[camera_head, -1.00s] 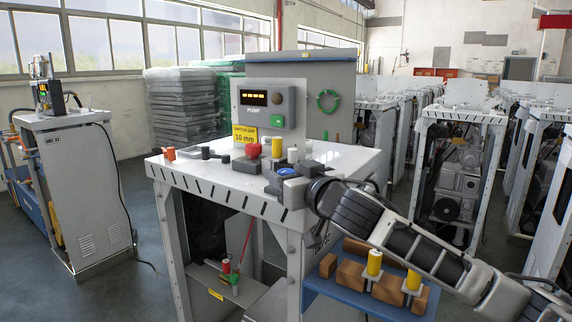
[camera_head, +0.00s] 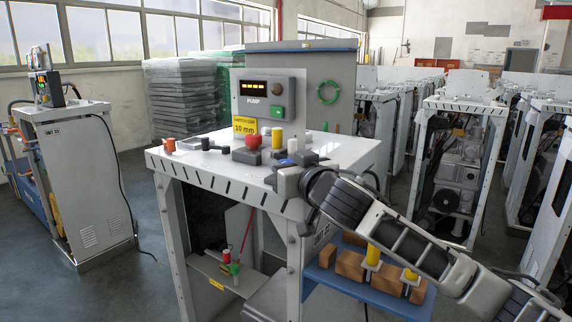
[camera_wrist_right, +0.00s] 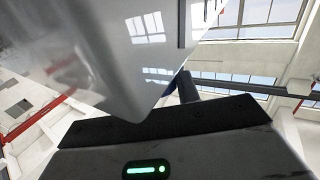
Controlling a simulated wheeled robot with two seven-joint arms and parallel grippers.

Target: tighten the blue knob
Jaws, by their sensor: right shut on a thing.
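The blue knob (camera_head: 287,162) is at the right front of the white tabletop in the head view, and only a small blue patch of it shows. My right gripper (camera_head: 288,174) is at the knob, shut on it, and covers most of it. In the right wrist view a dark gripper part with a green light fills the bottom, and a glossy pale surface fills the upper left. The jaws' contact with the knob cannot be seen there. My left gripper is not in view.
The pump panel (camera_head: 263,100) rises at the back. A blue shelf (camera_head: 345,288) with wooden blocks and yellow-topped parts lies below my right arm. Open floor is at left.

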